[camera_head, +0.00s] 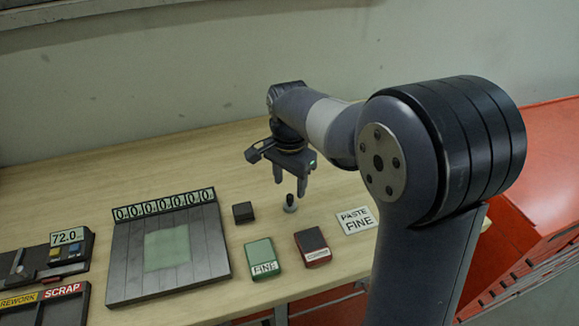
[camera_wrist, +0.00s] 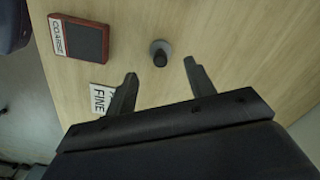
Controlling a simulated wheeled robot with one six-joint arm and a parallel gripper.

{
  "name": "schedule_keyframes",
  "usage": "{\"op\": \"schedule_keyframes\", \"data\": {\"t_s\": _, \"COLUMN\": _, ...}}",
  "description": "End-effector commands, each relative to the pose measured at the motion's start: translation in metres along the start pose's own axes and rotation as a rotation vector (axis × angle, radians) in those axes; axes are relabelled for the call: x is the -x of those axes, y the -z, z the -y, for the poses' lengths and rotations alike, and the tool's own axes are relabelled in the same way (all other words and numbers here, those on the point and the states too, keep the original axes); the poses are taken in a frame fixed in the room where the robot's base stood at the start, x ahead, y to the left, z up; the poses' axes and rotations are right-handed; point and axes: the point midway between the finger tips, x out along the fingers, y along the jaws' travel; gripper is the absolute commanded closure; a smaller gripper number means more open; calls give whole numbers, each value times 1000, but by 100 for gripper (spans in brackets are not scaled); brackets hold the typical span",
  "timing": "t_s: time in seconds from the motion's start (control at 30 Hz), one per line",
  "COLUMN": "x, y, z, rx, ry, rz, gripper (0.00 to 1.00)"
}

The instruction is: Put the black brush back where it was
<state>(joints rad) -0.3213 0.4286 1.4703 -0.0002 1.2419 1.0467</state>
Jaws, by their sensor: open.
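No thing in view is plainly a brush. A small upright piece with a black knob on a round grey base (camera_head: 290,204) stands on the table; I cannot tell whether it is the black brush. It also shows in the wrist view (camera_wrist: 160,52), just beyond the space between my fingertips. My gripper (camera_head: 290,186) is open and empty, pointing down above this piece. In the wrist view my gripper (camera_wrist: 160,70) has its fingers spread, one on either side of the piece and apart from it. A small black block (camera_head: 243,212) sits to the left.
A green FINE box (camera_head: 262,257) and a red-and-black COARSE box (camera_head: 312,245) lie in front. The PASTE FINE card (camera_head: 356,220) lies right. A grey slatted plate with a digit display (camera_head: 125,265) and REWORK/SCRAP tray (camera_head: 60,310) are left. Bare table lies behind.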

Motion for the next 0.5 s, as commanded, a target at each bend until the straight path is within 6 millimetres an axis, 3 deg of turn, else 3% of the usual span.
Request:
{"op": "schedule_keyframes", "data": {"t_s": 0.2, "x": 39, "y": 0, "z": 1, "rx": 0, "ry": 3, "rz": -2, "gripper": 48}}
{"op": "schedule_keyframes", "data": {"t_s": 0.5, "x": 54, "y": 0, "z": 0, "rx": 0, "ry": -1, "rz": 1, "gripper": 48}}
